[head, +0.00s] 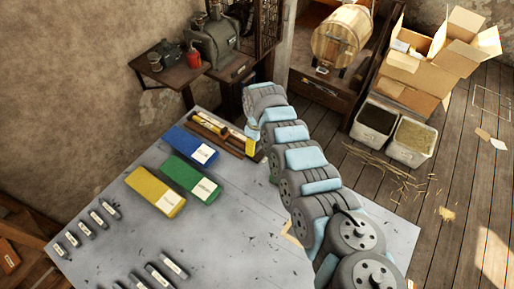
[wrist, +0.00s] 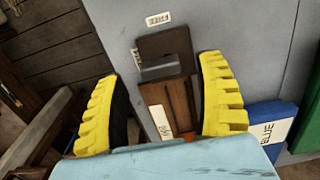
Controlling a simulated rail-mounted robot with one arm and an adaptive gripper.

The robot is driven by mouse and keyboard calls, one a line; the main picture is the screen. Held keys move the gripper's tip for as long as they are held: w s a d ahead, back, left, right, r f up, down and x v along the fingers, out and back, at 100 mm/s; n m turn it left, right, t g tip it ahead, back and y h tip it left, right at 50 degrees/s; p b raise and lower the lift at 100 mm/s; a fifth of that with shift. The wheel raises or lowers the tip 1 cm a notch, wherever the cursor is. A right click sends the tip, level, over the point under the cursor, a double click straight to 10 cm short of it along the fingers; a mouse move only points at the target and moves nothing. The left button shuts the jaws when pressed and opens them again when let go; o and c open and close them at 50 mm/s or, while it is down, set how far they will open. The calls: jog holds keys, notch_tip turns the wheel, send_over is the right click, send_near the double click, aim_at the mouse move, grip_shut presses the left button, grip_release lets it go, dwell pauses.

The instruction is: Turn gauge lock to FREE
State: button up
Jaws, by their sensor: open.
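In the wrist view a dark brown notched plate (wrist: 178,44) lies on the grey bench top, with a brown wooden bar (wrist: 180,98) below it. These look like the gauge lock. A small white label (wrist: 158,19) sits above the plate, another (wrist: 136,58) at its left edge, and a white tag (wrist: 160,122) on the bar; their words are too small to read surely. My gripper (wrist: 160,68) is open, its yellow ribbed fingers on either side of the bar, with gaps visible. In the head view my gripper (head: 231,136) is over the bench's back edge, partly hiding the brown parts.
Blue (head: 187,144), green (head: 192,180) and yellow (head: 155,192) blocks lie beside my gripper on the bench (head: 115,220). Several small labelled grey pieces (head: 92,220) lie at the front left. A side shelf (head: 170,72) with machinery stands behind.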

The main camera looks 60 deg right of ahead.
jog(key=shift+f, duration=1.05)
jog(key=c, duration=1.2)
